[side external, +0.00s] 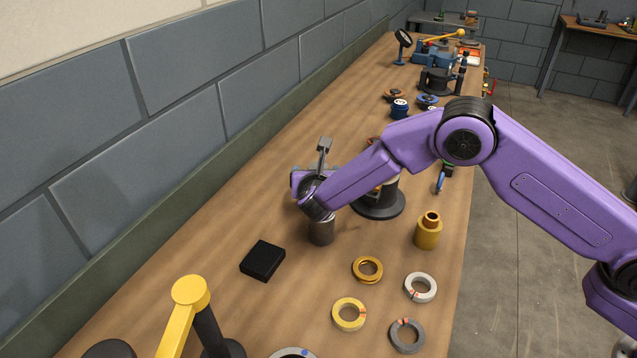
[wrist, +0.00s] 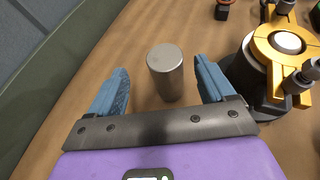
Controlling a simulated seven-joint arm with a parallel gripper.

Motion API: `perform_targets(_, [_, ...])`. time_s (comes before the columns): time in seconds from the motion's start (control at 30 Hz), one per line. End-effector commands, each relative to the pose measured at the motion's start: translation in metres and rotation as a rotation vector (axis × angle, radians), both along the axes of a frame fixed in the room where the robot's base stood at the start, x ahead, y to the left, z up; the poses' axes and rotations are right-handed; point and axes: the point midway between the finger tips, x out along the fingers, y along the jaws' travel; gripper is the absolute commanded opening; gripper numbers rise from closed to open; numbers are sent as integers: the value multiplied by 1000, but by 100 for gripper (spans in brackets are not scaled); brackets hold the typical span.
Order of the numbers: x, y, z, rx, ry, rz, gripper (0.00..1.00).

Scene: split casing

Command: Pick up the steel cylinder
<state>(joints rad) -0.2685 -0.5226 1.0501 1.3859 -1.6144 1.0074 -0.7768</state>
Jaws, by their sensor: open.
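The steel cylinder (wrist: 165,72) is a plain grey metal cylinder standing upright on the wooden bench. In the wrist view it is between and slightly ahead of the two blue fingers of my gripper (wrist: 163,90), with a gap on each side. My gripper is open and empty. In the side external view the cylinder (side external: 321,230) shows just below my purple wrist, which hides its top. The gripper fingers are mostly hidden there, so their height against the cylinder is unclear.
A black square block (side external: 262,260) lies left of the cylinder. A brass-coloured stepped part (side external: 428,231) and several rings, one yellow (side external: 348,314), lie to the right and front. A yellow-topped fixture (wrist: 285,45) stands close to the gripper's right. A wall runs along the left.

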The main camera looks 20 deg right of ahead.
Motion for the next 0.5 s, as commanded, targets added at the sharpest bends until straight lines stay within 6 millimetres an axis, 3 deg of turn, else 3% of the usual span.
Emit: perform_targets(0.5, [40, -22, -25, 0, 0, -1, 82])
